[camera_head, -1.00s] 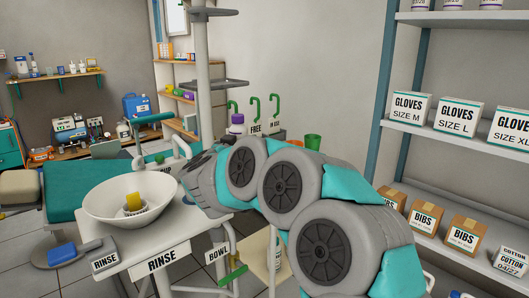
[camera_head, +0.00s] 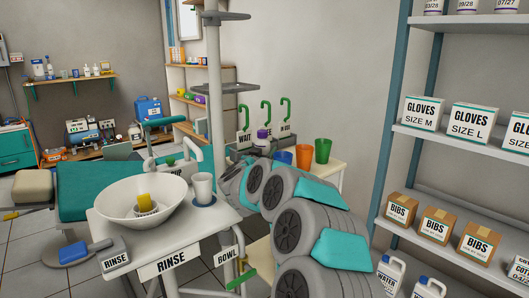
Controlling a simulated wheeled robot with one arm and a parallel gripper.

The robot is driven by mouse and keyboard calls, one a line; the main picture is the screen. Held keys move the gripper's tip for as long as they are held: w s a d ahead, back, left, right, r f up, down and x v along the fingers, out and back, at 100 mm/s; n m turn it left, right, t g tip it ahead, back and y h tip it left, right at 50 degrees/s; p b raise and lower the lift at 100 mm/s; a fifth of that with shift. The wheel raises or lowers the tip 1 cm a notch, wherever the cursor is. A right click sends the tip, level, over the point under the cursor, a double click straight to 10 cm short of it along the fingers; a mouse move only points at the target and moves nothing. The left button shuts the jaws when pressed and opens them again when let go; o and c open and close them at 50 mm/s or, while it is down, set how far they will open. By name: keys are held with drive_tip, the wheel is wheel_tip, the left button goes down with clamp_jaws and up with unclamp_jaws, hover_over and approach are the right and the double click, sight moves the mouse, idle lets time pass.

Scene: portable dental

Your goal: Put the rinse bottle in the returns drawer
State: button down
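A small bottle with a purple cap (camera_head: 263,134) shows at the far end of my arm, in front of the green hooks. Its label cannot be read, so I cannot tell for sure that it is the rinse bottle. My gripper (camera_head: 258,149) is at or just below this bottle, a dark shape largely hidden behind my grey and teal arm links. Whether its fingers are around the bottle cannot be made out. No drawer marked as returns can be picked out.
A side table (camera_head: 336,176) holds an orange cup (camera_head: 303,156), a green cup (camera_head: 323,150) and a blue cup. The rinse stand (camera_head: 226,222) bears a white bowl (camera_head: 110,203) and a white cup (camera_head: 202,187). Shelves (camera_head: 445,141) with boxes stand right; jugs (camera_head: 390,275) are below.

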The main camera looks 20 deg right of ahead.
drive_tip(key=shift+f, duration=0.1)
drive_tip(key=shift+c, duration=0.6)
unclamp_jaws()
